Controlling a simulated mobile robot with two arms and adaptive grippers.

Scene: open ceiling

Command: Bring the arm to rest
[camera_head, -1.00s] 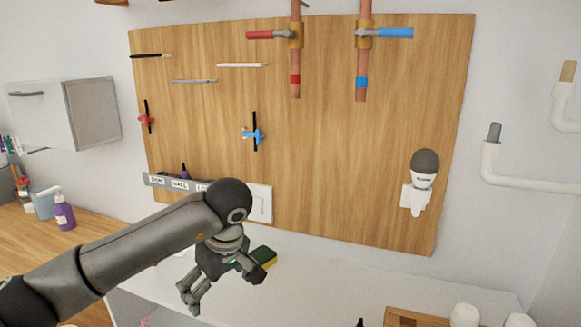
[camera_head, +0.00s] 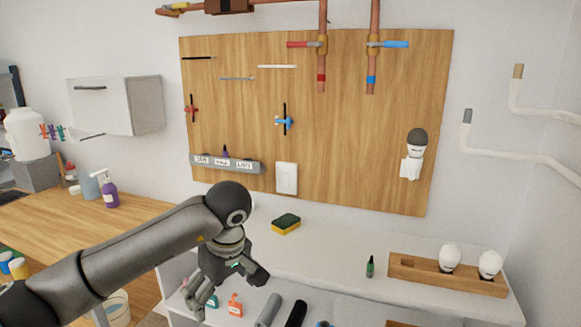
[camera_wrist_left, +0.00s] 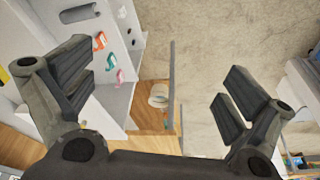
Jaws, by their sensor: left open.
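My left gripper (camera_head: 232,288) is in front of the white shelf unit in the head view, with its arm coming in from the left. Its fingers are spread apart and point downward. In the left wrist view the two fingers (camera_wrist_left: 155,92) stand wide apart with nothing between them. Below and beyond them are the floor (camera_wrist_left: 205,45), a wooden surface and a white bucket (camera_wrist_left: 159,95). My right gripper is not in view.
The white counter (camera_head: 330,250) holds a sponge (camera_head: 286,223), a small green-tipped bottle (camera_head: 370,267) and a wooden holder (camera_head: 420,275) with white bulbs. An orange item (camera_head: 235,305) sits on the lower shelf. A wooden board (camera_head: 330,150) hangs behind. A purple bottle (camera_head: 109,190) stands at left.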

